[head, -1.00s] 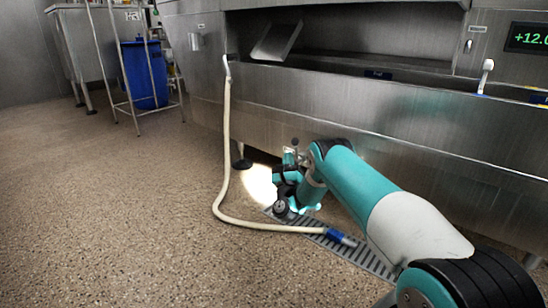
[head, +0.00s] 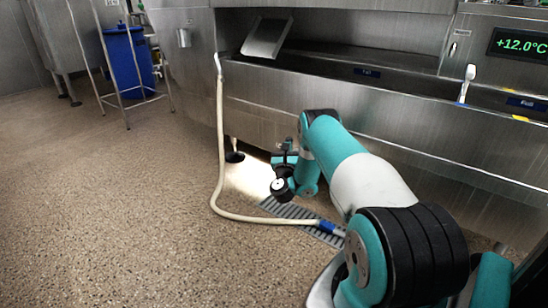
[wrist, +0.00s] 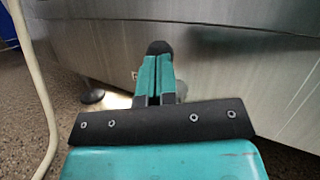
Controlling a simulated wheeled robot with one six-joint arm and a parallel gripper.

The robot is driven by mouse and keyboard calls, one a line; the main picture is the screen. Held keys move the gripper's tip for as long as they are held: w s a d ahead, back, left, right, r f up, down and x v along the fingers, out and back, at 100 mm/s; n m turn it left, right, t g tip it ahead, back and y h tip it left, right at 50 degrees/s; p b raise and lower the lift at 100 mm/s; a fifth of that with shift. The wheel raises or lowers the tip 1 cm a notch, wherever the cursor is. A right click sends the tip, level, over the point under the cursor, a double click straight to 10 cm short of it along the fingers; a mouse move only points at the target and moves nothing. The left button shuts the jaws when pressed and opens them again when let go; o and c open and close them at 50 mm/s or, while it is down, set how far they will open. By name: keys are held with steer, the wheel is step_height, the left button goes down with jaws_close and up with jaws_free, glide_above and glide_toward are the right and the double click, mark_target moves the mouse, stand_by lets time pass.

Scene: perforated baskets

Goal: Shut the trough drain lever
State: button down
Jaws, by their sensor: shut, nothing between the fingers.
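The steel trough (head: 330,100) runs across the head view with its front wall facing me. My gripper (head: 286,150) is low in front of that wall, under the trough's front edge, partly hidden by my own wrist. In the wrist view, my gripper (wrist: 158,72) has its two teal fingers together, pointing at the steel wall. A dark rounded shape (wrist: 159,47) shows at the fingertips; I cannot tell whether it is a lever knob or part of the fingers. I cannot make out the drain lever clearly in either view.
A cream hose (head: 219,150) hangs from the trough's left end and curves along the floor to a blue end by the floor grate (head: 285,208). A white-handled thing (head: 467,80) stands at the rim. A blue bin (head: 122,60) stands back left. The left floor is clear.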

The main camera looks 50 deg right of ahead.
steer(key=shift+d+r, duration=0.4)
steer(key=shift+d, duration=0.4)
steer(key=shift+d+r, duration=0.15)
steer(key=shift+r, duration=0.1)
steer(key=shift+p, duration=0.3)
steer(key=a+r+p+v, duration=0.1)
steer(key=r+p+v, duration=0.1)
steer(key=p+v, duration=1.2)
steer(key=p, duration=0.6)
steer(key=shift+p, duration=0.35)
steer(key=shift+r, duration=0.15)
